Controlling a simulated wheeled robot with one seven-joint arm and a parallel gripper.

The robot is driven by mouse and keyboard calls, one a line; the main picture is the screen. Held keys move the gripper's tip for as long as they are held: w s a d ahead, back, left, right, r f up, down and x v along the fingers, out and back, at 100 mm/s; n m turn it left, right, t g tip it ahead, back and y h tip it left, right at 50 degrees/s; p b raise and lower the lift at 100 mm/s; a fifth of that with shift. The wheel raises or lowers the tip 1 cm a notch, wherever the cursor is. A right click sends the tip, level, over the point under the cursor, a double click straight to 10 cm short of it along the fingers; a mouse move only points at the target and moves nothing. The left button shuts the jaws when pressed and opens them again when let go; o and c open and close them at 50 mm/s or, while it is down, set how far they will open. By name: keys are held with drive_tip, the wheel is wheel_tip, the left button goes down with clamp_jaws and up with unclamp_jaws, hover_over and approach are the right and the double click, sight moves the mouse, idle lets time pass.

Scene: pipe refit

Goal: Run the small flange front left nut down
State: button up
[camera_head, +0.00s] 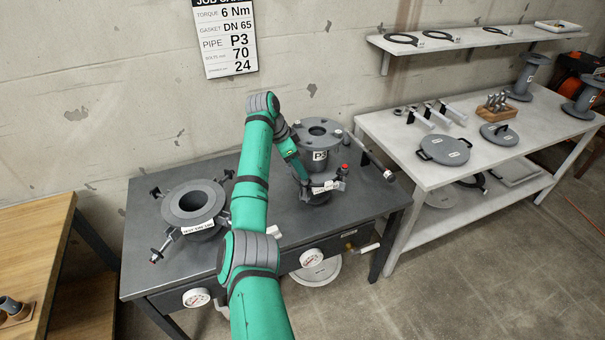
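The grey spool labelled P3 (318,134) stands upright at the back right of the dark workbench (250,206), on the small flange (318,198). The small flange is partly covered by my arm and a small white label. A red-tipped bolt end (346,167) shows at its right. My green arm reaches over the bench and bends down to the front left of the spool. My gripper (308,186) is low beside the small flange there. Its fingers are too small and dark to read. The front left nut is hidden or too small to pick out.
A larger open flange (193,203) with swing bolts stands at the bench's left. A handled bar (372,160) sticks out right of the spool. Gauges (196,297) are on the bench front. A white table (475,180) with lids and tools stands right. Bare bench top lies between the flanges.

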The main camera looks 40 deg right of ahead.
drive_tip(key=v, duration=0.6)
drive_tip(key=shift+r, duration=0.2)
